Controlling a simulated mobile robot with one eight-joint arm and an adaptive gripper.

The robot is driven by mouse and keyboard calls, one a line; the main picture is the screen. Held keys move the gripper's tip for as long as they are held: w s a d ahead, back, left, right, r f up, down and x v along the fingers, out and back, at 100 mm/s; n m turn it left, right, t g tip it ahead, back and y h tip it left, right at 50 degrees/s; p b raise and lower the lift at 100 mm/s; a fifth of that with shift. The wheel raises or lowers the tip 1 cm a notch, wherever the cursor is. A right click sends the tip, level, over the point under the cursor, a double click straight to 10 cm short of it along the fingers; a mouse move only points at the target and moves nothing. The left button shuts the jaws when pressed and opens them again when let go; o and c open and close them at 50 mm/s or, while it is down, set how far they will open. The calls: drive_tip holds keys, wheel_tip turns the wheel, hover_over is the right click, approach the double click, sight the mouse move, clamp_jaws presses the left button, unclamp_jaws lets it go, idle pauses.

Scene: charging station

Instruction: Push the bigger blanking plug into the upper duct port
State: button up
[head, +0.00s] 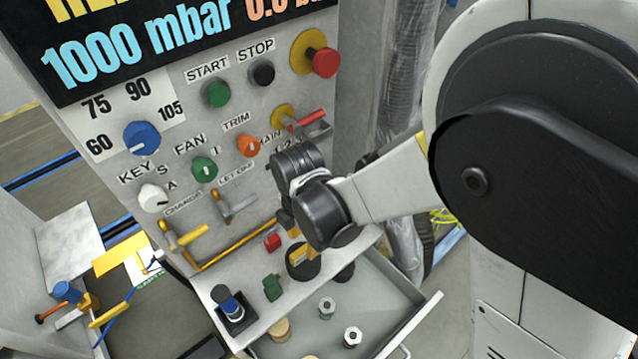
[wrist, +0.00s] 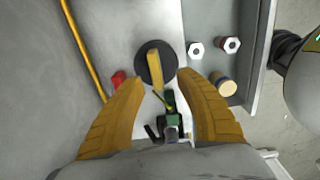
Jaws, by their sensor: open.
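A black round plug with a yellow bar grip (wrist: 141,66) lies on the grey shelf in the wrist view, just beyond my fingertips and left of their middle. It also shows in the head view as a black disc (head: 303,269), partly covered by my arm. I take it for the bigger blanking plug. A second dark round thing (head: 345,272) is beside it, mostly hidden; I cannot tell what it is. My gripper (wrist: 176,80) is open, its yellow fingers apart with nothing held. I cannot make out the upper duct port in either view.
A yellow rod (head: 235,245) and panel levers flank the shelf.

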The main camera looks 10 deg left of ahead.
sight(302, 250)
drive_tip(key=f+b, duration=0.1)
drive_tip(key=f, duration=0.1)
drive_tip(key=f+b, duration=0.1)
drive_tip(key=f, duration=0.1)
drive_tip(key=f+b, duration=0.1)
drive_tip(key=f, duration=0.1)
drive_tip(key=shift+w+a+f, duration=0.25)
drive_tip(key=shift+a+f, duration=0.05)
drive_tip(key=shift+a, duration=0.05)
drive_tip(key=shift+r, duration=0.1)
clamp_jaws()
